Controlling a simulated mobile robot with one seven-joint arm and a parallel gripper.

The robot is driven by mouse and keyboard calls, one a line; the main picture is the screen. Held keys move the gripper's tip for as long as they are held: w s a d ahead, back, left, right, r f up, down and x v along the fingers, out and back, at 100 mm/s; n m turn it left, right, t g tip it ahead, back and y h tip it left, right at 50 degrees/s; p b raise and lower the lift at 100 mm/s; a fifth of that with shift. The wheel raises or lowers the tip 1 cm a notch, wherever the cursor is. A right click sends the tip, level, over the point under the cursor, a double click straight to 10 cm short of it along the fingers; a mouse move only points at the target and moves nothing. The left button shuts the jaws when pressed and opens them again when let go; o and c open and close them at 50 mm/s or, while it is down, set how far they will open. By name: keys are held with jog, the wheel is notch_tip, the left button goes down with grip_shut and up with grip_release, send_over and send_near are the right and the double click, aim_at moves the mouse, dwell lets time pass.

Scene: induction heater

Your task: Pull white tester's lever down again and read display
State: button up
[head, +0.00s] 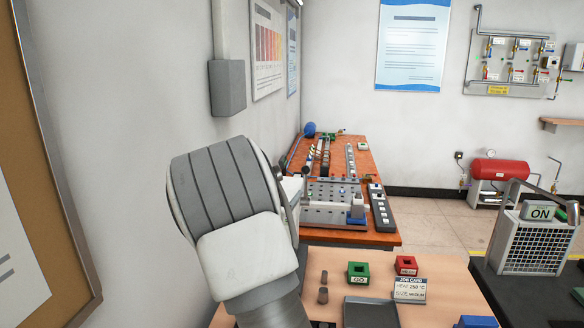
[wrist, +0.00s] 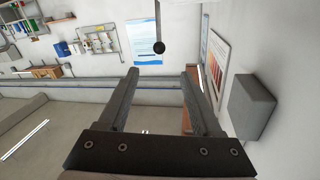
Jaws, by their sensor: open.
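My gripper (wrist: 160,74) is open in the wrist view, with nothing between its two dark fingers. A thin grey rod with a black ball knob (wrist: 158,47), which looks like the tester's lever, hangs from the top edge of the wrist view. The knob appears just beyond the fingertips and lined up between them; I cannot tell the exact gap. The display is not visible in either view.
A grey wall box (head: 227,88) is close to my arm on the left. An orange-brown bench (head: 372,237) with equipment stands behind. The front table (head: 330,262) holds a green block (head: 358,272), a red block (head: 405,265) and a job card (head: 410,290).

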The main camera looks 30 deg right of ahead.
aim_at(304, 172)
jog(key=p+x, duration=0.4)
jog(key=x, duration=1.3)
jog(key=shift+w+d, duration=0.15)
grip_shut()
dwell(1.0)
